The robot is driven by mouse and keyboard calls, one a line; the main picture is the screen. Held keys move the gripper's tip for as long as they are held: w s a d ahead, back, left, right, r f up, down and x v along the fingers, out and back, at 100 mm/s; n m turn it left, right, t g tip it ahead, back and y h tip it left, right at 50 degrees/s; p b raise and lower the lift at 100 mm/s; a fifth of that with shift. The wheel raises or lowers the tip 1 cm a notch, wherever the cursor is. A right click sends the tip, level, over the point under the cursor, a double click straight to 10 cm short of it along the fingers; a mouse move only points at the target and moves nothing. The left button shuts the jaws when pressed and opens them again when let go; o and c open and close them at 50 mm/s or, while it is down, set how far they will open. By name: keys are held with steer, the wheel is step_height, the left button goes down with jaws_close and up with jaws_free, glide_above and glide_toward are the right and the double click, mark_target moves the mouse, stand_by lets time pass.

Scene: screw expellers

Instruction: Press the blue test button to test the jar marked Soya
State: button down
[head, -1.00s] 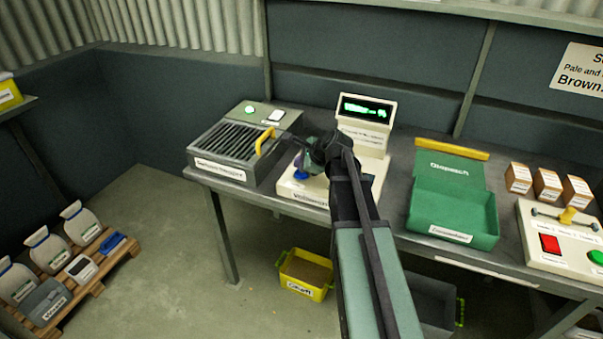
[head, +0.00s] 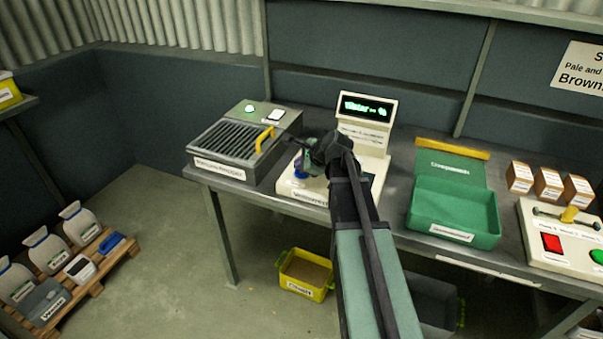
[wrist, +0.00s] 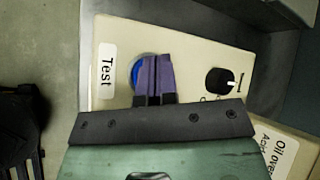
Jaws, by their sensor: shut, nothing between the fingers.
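The blue test button (wrist: 135,72) is partly hidden behind my gripper's fingers in the wrist view, beside a label reading Test. My gripper (wrist: 152,58) is shut and empty, its dark purple fingertips over the button; I cannot tell whether they touch it. In the head view, the button (head: 300,168) shows as a blue patch by my gripper (head: 303,160). The cream tester (head: 375,170) has a display (head: 366,108) that appears to read "Water -- %". A dark round fitting (wrist: 219,80) is right of the button in the wrist view. I cannot make out a Soya jar.
A grey grilled unit with a yellow handle (head: 264,139) stands left of the tester. A green open box (head: 455,208) stands to its right. Several small labelled cartons (head: 548,184) and a control box with red and green buttons (head: 540,262) are farther right.

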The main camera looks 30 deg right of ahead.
steer(key=shift+f+b, duration=0.5)
stand_by(0.4)
stand_by(0.3)
steer(key=shift+r+p, duration=0.9)
step_height(320, 180, up, 5)
steer(key=p, duration=0.5)
steer(key=shift+r, duration=0.15)
